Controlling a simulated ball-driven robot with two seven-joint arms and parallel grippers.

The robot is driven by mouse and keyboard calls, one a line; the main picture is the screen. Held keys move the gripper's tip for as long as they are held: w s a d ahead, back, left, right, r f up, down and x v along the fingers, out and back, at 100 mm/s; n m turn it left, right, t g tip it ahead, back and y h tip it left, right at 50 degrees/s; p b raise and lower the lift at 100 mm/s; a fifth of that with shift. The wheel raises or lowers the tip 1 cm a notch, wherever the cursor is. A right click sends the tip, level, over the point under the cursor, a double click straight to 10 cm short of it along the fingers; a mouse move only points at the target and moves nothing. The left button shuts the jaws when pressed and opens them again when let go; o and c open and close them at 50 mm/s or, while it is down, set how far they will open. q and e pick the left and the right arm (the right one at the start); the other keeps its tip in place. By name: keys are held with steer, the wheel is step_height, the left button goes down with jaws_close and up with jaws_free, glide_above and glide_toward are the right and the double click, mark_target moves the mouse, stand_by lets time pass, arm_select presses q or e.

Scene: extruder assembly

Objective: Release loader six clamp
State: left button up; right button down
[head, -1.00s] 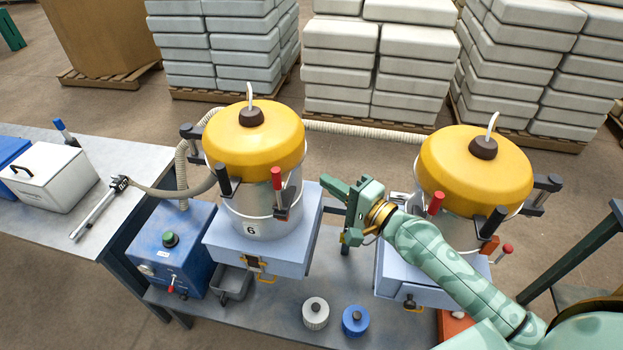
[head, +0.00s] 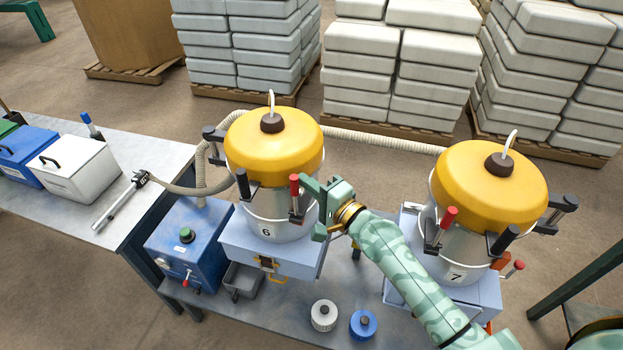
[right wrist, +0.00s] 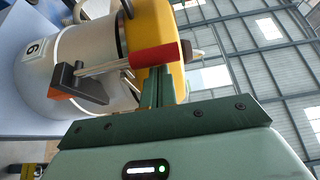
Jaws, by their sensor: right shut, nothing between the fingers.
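Loader six (head: 270,228) is a metal drum with a yellow lid (head: 273,148) and a "6" label. Its clamp (head: 297,217) with a red handle (head: 294,185) is on the drum's right front side; the handle stands upright. My right gripper (head: 307,185) is shut and empty, its fingertips right beside the red handle on its right. In the right wrist view the closed fingers (right wrist: 157,88) end at the red handle (right wrist: 155,56), touching or nearly so; the dark clamp body (right wrist: 78,85) is against the drum. My left gripper is out of view.
A black-handled clamp (head: 243,184) is on loader six's left front. Loader seven (head: 455,262), with its own red-handled clamp (head: 446,217), stands at right, behind my arm. A white jar (head: 324,316) and a blue jar (head: 363,325) stand on the bench in front.

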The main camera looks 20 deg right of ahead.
arm_select(q)
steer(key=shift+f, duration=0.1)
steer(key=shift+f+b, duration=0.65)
steer(key=shift+b, duration=0.1)
arm_select(e)
steer(key=shift+s+a+n, duration=0.15)
steer(key=shift+s+n, duration=0.1)
steer(key=shift+n, duration=0.15)
